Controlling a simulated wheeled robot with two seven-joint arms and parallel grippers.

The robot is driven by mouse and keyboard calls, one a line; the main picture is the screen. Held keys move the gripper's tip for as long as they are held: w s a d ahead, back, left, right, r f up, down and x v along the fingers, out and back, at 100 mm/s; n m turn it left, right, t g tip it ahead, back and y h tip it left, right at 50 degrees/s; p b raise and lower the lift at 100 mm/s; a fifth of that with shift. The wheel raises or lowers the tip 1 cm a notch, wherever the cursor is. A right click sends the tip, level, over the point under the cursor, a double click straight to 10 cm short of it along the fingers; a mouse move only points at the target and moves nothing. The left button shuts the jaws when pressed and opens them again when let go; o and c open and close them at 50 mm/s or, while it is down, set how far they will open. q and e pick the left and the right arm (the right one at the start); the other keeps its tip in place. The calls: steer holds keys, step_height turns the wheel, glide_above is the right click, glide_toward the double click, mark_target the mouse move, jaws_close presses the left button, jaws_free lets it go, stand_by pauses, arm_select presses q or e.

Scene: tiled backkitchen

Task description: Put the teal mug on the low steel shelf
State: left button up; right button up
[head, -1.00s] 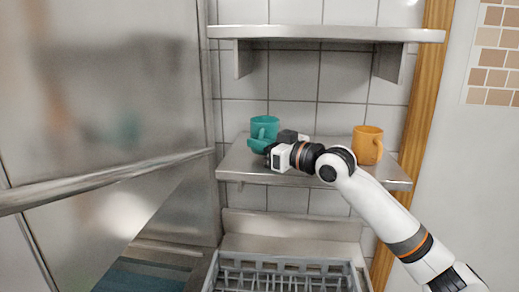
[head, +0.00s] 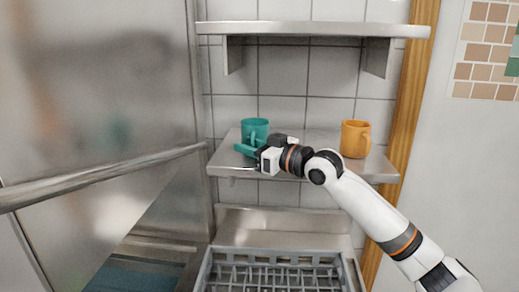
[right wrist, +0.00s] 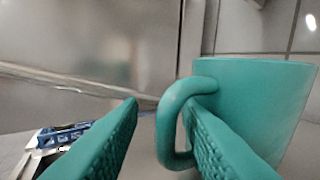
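The teal mug (head: 254,128) stands upright on the low steel shelf (head: 225,160), at its left part. It also shows close up in the right wrist view (right wrist: 265,95), with its handle toward my gripper. My right gripper (head: 250,147) is at the shelf's front left, beside the mug. In the right wrist view its teal fingers (right wrist: 162,105) are apart. The outer bar of the handle lies between the fingertips, and the right finger reaches into the handle loop. My left gripper is out of view.
An orange mug (head: 355,138) stands at the right of the low shelf. An upper steel shelf (head: 310,29) hangs above. A grey dish rack (head: 270,258) is below. A steel door or panel with a bar handle (head: 110,176) is close on the left.

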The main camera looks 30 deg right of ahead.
steer(key=shift+s+d+f+b, duration=0.2)
steer(key=shift+s+b, duration=0.1)
steer(key=shift+s, duration=0.1)
steer(key=b+v, duration=0.7)
steer(key=v, duration=0.4)
steer(key=shift+r, duration=0.2)
steer(key=shift+a, duration=0.1)
